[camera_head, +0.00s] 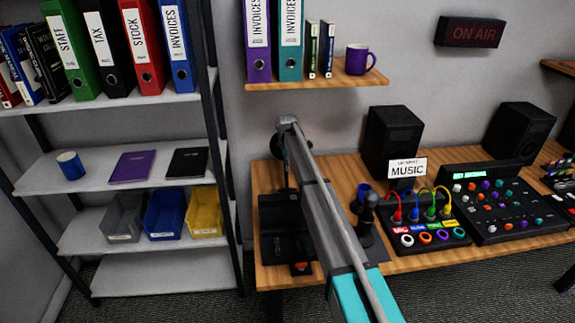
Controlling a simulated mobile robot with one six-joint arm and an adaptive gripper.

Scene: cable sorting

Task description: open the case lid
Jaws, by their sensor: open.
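A black case-like box (278,226) sits at the left end of the wooden desk. My arm crosses in front of its right side, and I cannot tell whether its lid is shut or raised. A small dark piece with an orange spot (300,268) shows at its front, near the desk's front edge. My grey arm reaches up from the bottom of the picture, over the desk, toward the wall. My gripper's fingers do not show; the arm's far end seems to hide them.
The wooden desk (420,262) also holds a microphone (368,215), a blue cup, a patch box with coloured cables (430,232), a mixer (497,210) and two speakers (391,140). A shelf rack (155,195) stands left. A wall shelf (330,83) hangs above.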

